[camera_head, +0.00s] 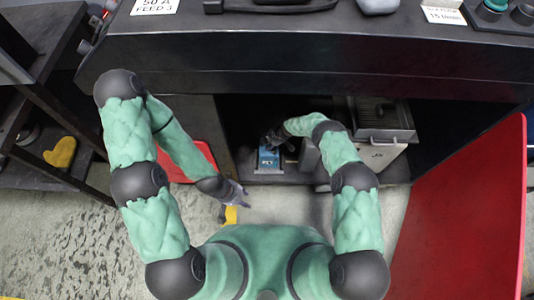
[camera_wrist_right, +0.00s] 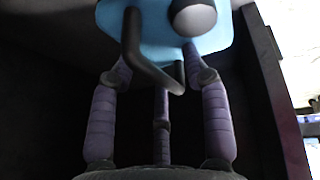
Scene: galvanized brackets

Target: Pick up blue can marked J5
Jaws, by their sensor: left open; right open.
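A blue can (camera_head: 268,160) stands inside the open dark cabinet under the counter. In the right wrist view the can (camera_wrist_right: 155,20) is light blue, with a dark handle and a round grey cap facing me; I cannot read its marking. My right gripper (camera_head: 272,141) is inside the cabinet, right at the can in the head view. In the wrist view its purple-grey fingers (camera_wrist_right: 160,78) are spread and point toward the can's handle side. I cannot tell whether they touch it. My left gripper (camera_head: 238,191) is open and empty, low outside the cabinet.
A grey metal box (camera_head: 375,154) with a handle stands right of the can in the cabinet. An open red door (camera_head: 465,220) bounds the right side. A red panel (camera_head: 185,160) lies behind my left arm. The counter edge (camera_head: 300,65) overhangs the opening. A shelf stands far left.

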